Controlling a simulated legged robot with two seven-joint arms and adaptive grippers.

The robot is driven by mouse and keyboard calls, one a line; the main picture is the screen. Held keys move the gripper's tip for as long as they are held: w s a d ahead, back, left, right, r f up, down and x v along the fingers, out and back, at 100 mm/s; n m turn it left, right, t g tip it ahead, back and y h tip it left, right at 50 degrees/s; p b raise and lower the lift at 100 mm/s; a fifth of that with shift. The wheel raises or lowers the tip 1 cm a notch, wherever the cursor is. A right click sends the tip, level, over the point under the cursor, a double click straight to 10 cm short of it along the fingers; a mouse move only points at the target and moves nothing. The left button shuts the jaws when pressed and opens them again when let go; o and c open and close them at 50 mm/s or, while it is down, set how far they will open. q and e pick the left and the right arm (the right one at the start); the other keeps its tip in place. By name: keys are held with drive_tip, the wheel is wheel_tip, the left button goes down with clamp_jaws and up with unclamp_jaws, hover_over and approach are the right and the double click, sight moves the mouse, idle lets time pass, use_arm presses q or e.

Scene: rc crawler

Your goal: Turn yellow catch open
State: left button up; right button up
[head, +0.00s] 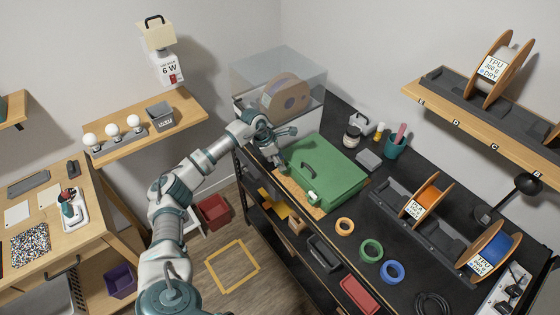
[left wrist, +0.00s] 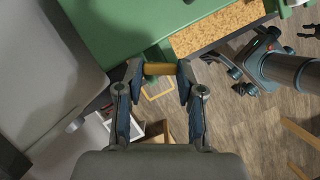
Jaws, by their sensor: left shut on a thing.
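The green case (head: 330,178) lies shut on the black workbench, on a cork mat (head: 296,188). My left gripper (head: 279,160) is at the case's left end. In the left wrist view, the yellow catch (left wrist: 160,69) lies crosswise between the fingertips of my left gripper (left wrist: 160,78), at the edge of the green case (left wrist: 140,25). The fingers are shut on it. In the head view my gripper hides this catch.
A clear-lidded box with a spool (head: 284,96) stands behind my left forearm. Spools in dark holders (head: 425,197) and coloured rings (head: 371,250) lie to the right. A grey block (head: 369,160) and green cup (head: 394,148) stand behind the case.

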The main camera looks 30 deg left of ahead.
use_arm(q)
drive_tip(key=shift+r, duration=0.1)
drive_tip(key=o, duration=1.2)
drive_tip(key=shift+c, duration=0.2)
drive_tip(key=shift+r, duration=0.1)
drive_tip(key=v, duration=1.1)
drive_tip(key=shift+a+r, duration=0.15)
drive_tip(key=shift+r, duration=0.1)
drive_tip(key=shift+s, duration=0.15)
drive_tip(key=shift+c, duration=0.2)
